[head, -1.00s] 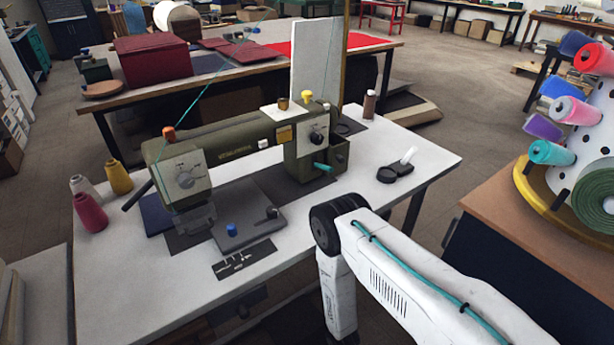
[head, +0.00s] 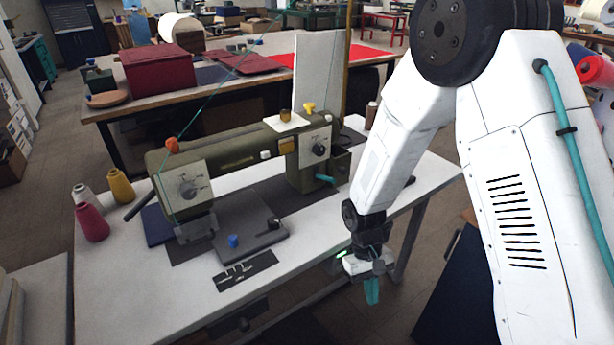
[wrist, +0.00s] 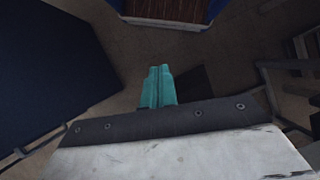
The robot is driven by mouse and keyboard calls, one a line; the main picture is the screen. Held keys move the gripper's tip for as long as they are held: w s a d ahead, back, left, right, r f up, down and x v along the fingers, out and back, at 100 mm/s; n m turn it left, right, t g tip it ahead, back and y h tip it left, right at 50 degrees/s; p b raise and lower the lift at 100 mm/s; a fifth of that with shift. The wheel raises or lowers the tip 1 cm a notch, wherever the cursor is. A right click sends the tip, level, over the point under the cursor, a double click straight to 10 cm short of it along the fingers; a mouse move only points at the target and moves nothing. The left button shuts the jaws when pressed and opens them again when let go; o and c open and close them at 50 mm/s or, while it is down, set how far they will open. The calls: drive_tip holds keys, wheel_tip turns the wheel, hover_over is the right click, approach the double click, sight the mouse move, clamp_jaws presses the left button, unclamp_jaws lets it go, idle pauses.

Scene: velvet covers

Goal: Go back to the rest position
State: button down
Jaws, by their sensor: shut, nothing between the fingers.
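My gripper (head: 372,291) has teal fingers and hangs pointing down in front of the right end of the white sewing table (head: 130,290). In the wrist view my gripper (wrist: 158,86) shows its teal fingers closed together with nothing between them, over the floor. My white arm is raised and bent across the right of the head view, hiding part of the table's right end and most of the spool stand.
A green sewing machine (head: 235,150) stands on the table. Pink (head: 91,222) and yellow (head: 121,185) thread cones stand at its left. A dark blue cabinet (head: 448,290) stands low at right. Brown floor (head: 432,215) shows between table and cabinet.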

drive_tip(key=s+d+r+m+t, duration=0.1)
drive_tip(key=s+r, duration=0.4)
drive_tip(key=r, duration=0.6)
drive_tip(key=s+d+r+m+t+y, duration=0.1)
drive_tip(key=s+d+r+t, duration=0.2)
drive_tip(key=r, duration=0.9)
drive_tip(key=s+d+r+m+t, duration=0.1)
drive_tip(key=s+d+r+t, duration=0.1)
drive_tip(key=s+d+r, duration=0.5)
wheel_tip(320, 180, up, 5)
drive_tip(key=shift+s+f+m+t+y, duration=0.1)
drive_tip(key=shift+s+m+t+y, duration=0.25)
drive_tip(key=shift+s, duration=0.65)
idle(0.3)
